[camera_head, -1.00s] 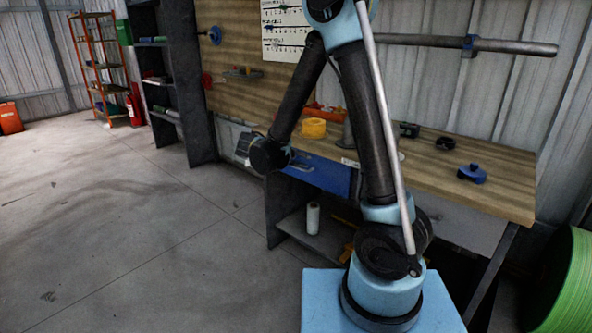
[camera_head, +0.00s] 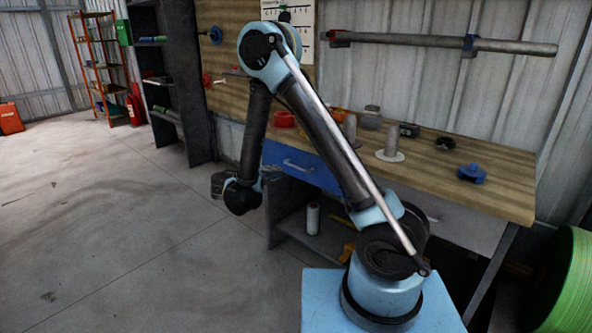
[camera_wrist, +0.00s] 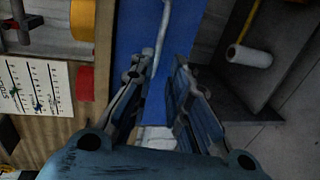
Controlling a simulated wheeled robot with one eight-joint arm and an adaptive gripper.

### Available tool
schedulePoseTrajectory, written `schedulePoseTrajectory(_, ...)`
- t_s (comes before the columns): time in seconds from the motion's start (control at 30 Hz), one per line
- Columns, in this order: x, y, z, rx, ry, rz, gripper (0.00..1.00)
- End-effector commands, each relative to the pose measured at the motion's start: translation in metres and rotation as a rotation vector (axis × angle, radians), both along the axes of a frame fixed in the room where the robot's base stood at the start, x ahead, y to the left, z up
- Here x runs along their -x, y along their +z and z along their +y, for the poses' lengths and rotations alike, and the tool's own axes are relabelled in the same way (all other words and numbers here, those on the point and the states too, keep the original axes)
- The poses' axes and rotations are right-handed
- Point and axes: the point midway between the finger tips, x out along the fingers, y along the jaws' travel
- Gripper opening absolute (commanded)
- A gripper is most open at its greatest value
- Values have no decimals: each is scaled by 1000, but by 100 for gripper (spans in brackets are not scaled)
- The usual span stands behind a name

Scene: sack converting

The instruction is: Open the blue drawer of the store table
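The store table's (camera_head: 490,187) blue drawer (camera_head: 325,178) is under the wooden top at its left end. Its front looks flush with the table. A pale bar handle (camera_head: 297,165) runs across the front. In the wrist view, the blue drawer front (camera_wrist: 132,35) fills the upper middle, and the handle (camera_wrist: 161,35) runs down toward the gap between my fingers. My gripper (camera_wrist: 162,85) is open and empty, with a finger on each side of that gap. Whether the handle lies between the fingertips or beyond them I cannot tell. In the head view my gripper is small and dark, left of the drawer.
On the tabletop stand a red ring-shaped item (camera_head: 284,119), grey spools (camera_head: 391,142) and a blue item (camera_head: 472,173). A white roll (camera_head: 312,218) stands on the lower shelf. A dark shelf rack (camera_head: 180,85) is behind left. The floor at left is clear.

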Motion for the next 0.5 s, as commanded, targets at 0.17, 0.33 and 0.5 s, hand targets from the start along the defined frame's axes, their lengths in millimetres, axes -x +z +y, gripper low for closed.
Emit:
schedulePoseTrajectory(0.17,-25,-6,-21,0,-3,0,17)
schedulePoseTrajectory(0.33,-48,-12,-39,-2,-4,0,17)
schedulePoseTrajectory(0.5,-71,-18,-56,-1,-3,1,17)
